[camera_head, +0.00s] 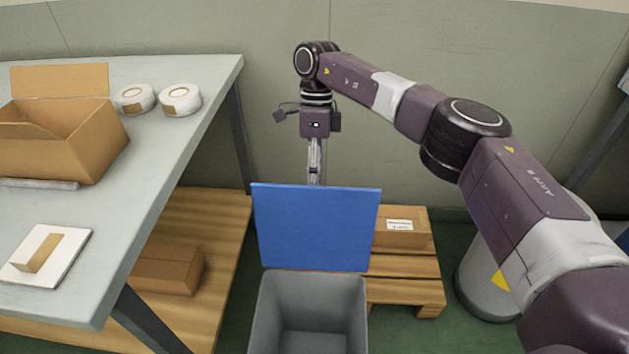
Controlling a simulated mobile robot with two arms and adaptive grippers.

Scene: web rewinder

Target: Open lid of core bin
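The core bin (262,318) is a grey open-topped box on the floor at the bottom middle of the head view. Its blue lid (315,228) stands nearly upright at the bin's back edge, so the bin's inside shows and looks empty. My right gripper (315,178) hangs pointing down just behind the lid's top edge. Its fingertips are partly hidden by the lid, and I cannot tell whether it touches the lid or whether its fingers are apart. My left gripper is not in view.
A grey table (190,150) on the left bears an open cardboard box (90,140), two white rolls (180,99) and a white pad (60,245). A wooden pallet (405,292) with a carton (405,236) lies behind the bin. A grey cylinder (478,285) stands at right.

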